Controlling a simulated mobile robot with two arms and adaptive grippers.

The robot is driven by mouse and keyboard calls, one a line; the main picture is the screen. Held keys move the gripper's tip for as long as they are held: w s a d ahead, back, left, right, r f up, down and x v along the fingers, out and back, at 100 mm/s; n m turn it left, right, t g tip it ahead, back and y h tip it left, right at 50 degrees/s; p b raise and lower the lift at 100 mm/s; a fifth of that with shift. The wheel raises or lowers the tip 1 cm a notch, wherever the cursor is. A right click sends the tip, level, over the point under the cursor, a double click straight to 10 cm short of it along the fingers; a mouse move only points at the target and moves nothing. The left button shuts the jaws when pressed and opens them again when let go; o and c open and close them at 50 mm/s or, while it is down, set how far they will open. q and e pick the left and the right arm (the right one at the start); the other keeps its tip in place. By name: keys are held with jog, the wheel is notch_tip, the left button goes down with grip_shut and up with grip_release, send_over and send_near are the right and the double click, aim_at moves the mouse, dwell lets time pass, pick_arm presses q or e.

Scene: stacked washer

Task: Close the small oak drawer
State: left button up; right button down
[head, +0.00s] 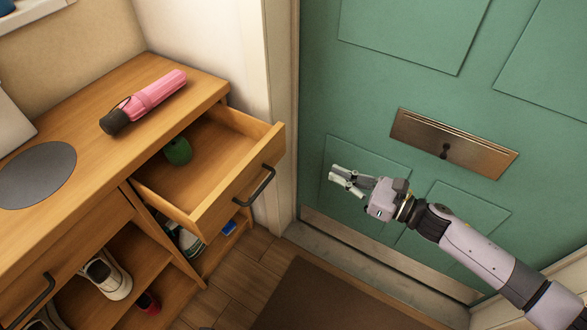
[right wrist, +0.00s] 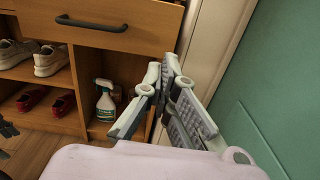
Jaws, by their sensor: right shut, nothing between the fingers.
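The small oak drawer (head: 238,183) is pulled out from the right end of the wooden cabinet. A green object (head: 178,151) lies inside it. Its front bears a dark bar handle (head: 256,187). The drawer front also shows at the top of the right wrist view (right wrist: 150,25), with the handle (right wrist: 92,24). My right gripper (head: 340,177) is shut and empty, in front of the green door, to the right of the drawer front and apart from it. Its fingers also show in the right wrist view (right wrist: 165,72).
A pink umbrella (head: 152,96) and a grey round mat (head: 36,174) lie on the cabinet top (head: 88,110). Shoes (head: 108,274) and a spray bottle (right wrist: 105,101) stand on the shelves below. The green door (head: 330,110) stands at the right. Floor before the drawer is clear.

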jog(key=p, duration=0.1)
send_near(277, 149)
jog(key=shift+n, duration=0.3)
jog(key=x, duration=0.6)
jog(key=shift+w+a, duration=0.1)
jog(key=shift+w, duration=0.05)
pick_arm(q)
jog(key=shift+s+a+f, duration=0.1)
jog(key=shift+s+f, duration=0.7)
jog(key=shift+f, duration=0.15)
pick_arm(e)
jog(key=shift+w+a+f, duration=0.1)
jog(key=shift+w+a, duration=0.15)
jog(key=shift+a, duration=0.1)
